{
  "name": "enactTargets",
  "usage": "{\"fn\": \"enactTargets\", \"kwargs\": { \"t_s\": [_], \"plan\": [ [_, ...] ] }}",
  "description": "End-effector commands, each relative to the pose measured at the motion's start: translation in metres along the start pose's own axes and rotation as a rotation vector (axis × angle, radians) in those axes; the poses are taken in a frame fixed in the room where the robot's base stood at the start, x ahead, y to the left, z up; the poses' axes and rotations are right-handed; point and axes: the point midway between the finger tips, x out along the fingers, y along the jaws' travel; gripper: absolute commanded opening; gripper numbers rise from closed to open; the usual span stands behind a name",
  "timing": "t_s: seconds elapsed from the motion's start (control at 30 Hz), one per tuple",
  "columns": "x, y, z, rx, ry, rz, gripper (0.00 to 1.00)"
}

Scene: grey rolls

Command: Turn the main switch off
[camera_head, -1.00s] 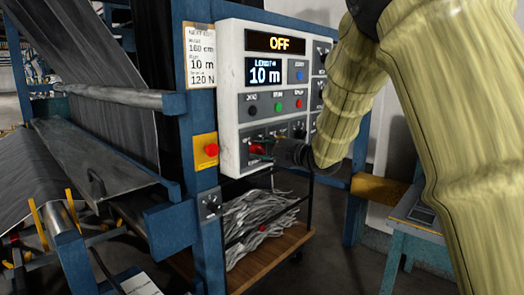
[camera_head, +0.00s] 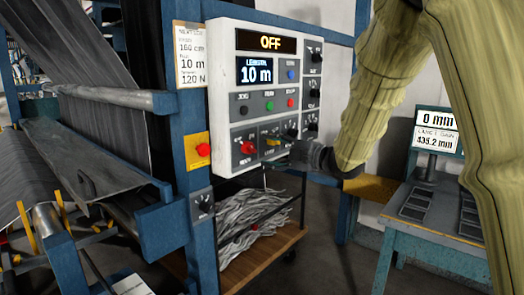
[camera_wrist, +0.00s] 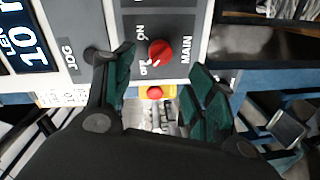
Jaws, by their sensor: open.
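The main switch (camera_head: 247,147) is a red rotary knob at the lower left of the white control panel (camera_head: 225,110). In the wrist view the red knob (camera_wrist: 160,52) sits beside the words MAIN, ON and OFF. Its pale mark appears to point toward OFF.
A yellow knob (camera_head: 271,142) sits right of the main switch. A red button on a yellow plate (camera_head: 203,150) is at the left on the blue post. A cart with grey strips (camera_head: 250,222) stands below the panel. A blue table (camera_head: 430,235) stands at the right.

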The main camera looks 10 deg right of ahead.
Motion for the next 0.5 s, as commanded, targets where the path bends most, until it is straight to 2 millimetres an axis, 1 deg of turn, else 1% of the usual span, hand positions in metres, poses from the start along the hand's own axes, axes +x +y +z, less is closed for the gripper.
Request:
{"fn": "enactTargets", "kwargs": {
  "t_s": [0.03,0.2,0.33,0.5],
  "plan": [
    [-0.009,0.0,0.0,0.001,0.0,0.001,0.56],
    [-0.029,0.001,0.0,0.0,0.0,0.001,0.56],
    [-0.036,0.0,0.0,0.0,0.0,0.0,0.56],
    [-0.039,0.0,0.0,-0.001,0.001,0.0,0.56]
  ]
}}
